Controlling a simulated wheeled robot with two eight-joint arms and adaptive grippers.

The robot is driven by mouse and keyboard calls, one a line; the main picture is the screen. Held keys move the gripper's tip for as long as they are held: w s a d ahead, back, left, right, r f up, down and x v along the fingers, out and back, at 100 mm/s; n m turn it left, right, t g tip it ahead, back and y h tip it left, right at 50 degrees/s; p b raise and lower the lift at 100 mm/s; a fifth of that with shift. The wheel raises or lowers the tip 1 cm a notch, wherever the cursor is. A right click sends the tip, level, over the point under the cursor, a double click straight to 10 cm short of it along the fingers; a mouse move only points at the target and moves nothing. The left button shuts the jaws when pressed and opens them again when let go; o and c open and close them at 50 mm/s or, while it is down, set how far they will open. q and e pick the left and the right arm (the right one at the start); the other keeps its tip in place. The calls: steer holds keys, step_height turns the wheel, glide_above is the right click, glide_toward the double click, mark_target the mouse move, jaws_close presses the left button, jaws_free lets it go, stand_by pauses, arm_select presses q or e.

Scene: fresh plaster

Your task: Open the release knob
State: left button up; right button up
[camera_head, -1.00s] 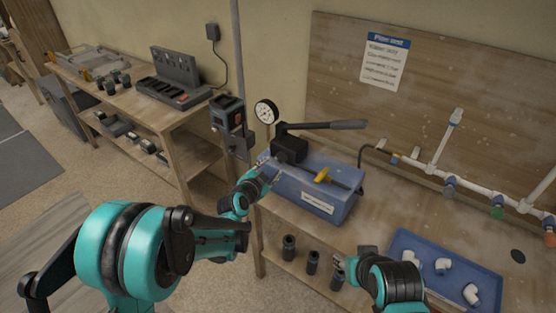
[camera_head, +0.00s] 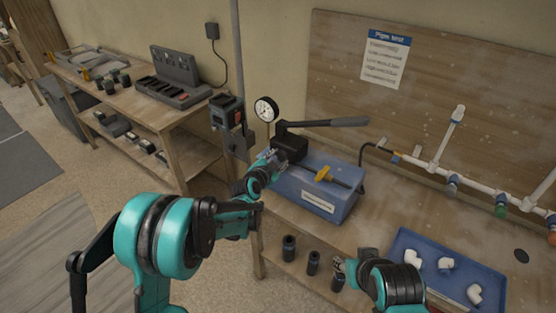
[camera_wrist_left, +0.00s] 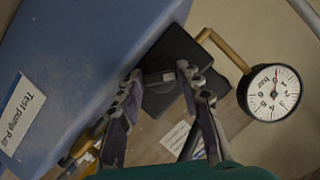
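The blue test pump (camera_head: 312,196) stands on the bench with a black block (camera_head: 289,149), a long lever (camera_head: 325,123) and a yellow-handled valve (camera_head: 323,173) on top. My left gripper (camera_head: 268,158) is at the pump's left end, by the black block. In the left wrist view my left gripper (camera_wrist_left: 160,74) is open, its fingertips apart at the edge of the black block (camera_wrist_left: 172,62). I cannot clearly make out the release knob; a small grey part shows between the fingertips. My right gripper (camera_head: 345,267) is low at the front, by black cylinders; its opening is unclear.
A pressure gauge (camera_head: 265,109) stands behind the left gripper and also shows in the left wrist view (camera_wrist_left: 273,92). A blue tray (camera_head: 487,268) with white fittings lies at the right. White pipework (camera_head: 440,170) runs along the back board. Black cylinders (camera_head: 289,248) stand below the pump.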

stand_by(0.3)
arm_select(q)
steer(key=shift+a+n+g+h, duration=0.1)
steer(key=shift+n+g+h, duration=0.4)
steer(key=shift+n, duration=0.4)
steer(key=shift+w+n+g+h, duration=0.1)
steer(key=shift+n+g+h, duration=0.65)
steer(key=shift+n, duration=0.75)
steer(key=o, duration=0.8)
steer(key=v, duration=1.2)
